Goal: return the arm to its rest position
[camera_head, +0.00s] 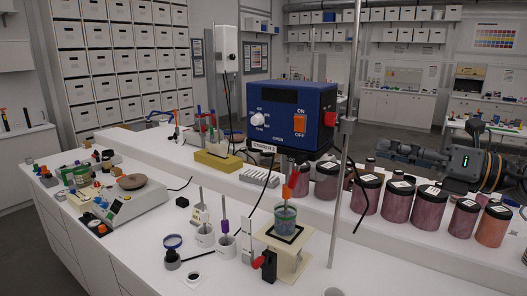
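My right arm comes in from the right edge. My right gripper (384,153) points left and hangs above the row of dark-lidded jars. I see nothing held in it, but its dark fingers show too small and side-on to tell how far apart they are. My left gripper is not in view.
Several pigment jars (398,203) stand in a row below my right gripper. A blue stirrer box (290,117) hangs on a metal stand pole (343,190), above a beaker (285,220). A balance (125,203) stands left on the white bench. The bench's front right is mostly clear.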

